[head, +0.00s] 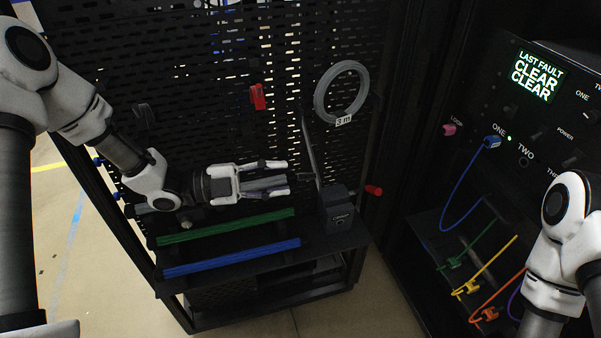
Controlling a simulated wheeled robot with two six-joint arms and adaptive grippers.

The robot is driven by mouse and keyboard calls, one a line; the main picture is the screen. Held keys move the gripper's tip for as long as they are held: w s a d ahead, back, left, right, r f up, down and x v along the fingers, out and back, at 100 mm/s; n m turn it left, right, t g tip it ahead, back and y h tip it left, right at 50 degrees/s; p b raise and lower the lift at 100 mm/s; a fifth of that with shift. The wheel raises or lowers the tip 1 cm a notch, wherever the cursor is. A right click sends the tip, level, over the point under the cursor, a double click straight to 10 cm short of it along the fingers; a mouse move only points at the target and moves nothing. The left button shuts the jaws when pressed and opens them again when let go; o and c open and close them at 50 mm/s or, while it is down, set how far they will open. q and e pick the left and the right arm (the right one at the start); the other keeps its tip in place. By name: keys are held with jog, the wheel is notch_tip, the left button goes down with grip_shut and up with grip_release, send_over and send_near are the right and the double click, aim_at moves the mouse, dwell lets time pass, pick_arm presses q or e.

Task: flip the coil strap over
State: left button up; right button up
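A grey cable coil (318,103) hangs on the dark perforated panel at the upper middle. A small white label reading "3 m" (343,120) sits at its lower edge and may be on the coil strap; I cannot make out a separate strap. My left gripper (284,177) is below and left of the coil, apart from it, pointing right. Its two fingers are spread, with nothing clearly held between them. My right arm (556,225) shows at the lower right, but its gripper is outside the view.
A thin upright plate (309,150) and a black box (341,213) stand just right of my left gripper. Green (225,227) and blue (232,258) cable bundles lie on the shelf below. A red clip (258,97) hangs on the panel. A lit control panel (537,77) is at right.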

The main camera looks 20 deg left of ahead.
aim_at(300, 177)
pick_arm(q)
jog(key=x, duration=0.3)
jog(key=p+x, duration=0.1)
jog(key=shift+s+d+r, duration=0.15)
jog(key=shift+d, duration=0.25)
jog(key=shift+a, duration=0.1)
grip_shut()
